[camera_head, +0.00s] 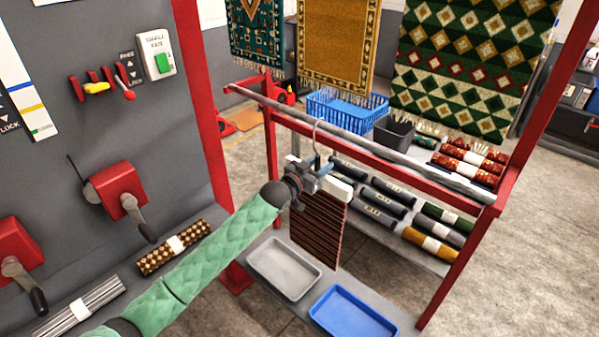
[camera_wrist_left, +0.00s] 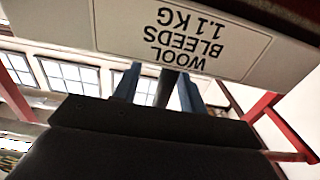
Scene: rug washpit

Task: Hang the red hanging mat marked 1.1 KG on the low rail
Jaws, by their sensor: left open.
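The red hanging mat (camera_head: 318,228), dark red with fine stripes, hangs below a white header bar (camera_head: 341,189). In the left wrist view the bar's label (camera_wrist_left: 190,38) reads "WOOL BLEEDS 1.1 KG", upside down. The mat's metal hook (camera_head: 317,135) reaches up to the low rail (camera_head: 375,145) and appears to curve over it; the exact contact is too small to tell. My left gripper (camera_head: 322,168) is open at the hook's stem, just above the bar. Its blue fingers (camera_wrist_left: 158,88) stand apart on either side of a dark stem. My right gripper is not in view.
A grey tray (camera_head: 284,268) and a blue tray (camera_head: 352,312) sit below the rail. Rolled rugs (camera_head: 432,245) lie on a shelf behind it, with a blue basket (camera_head: 345,108). Large patterned rugs (camera_head: 338,45) hang behind. A panel with red crank boxes (camera_head: 122,192) stands left.

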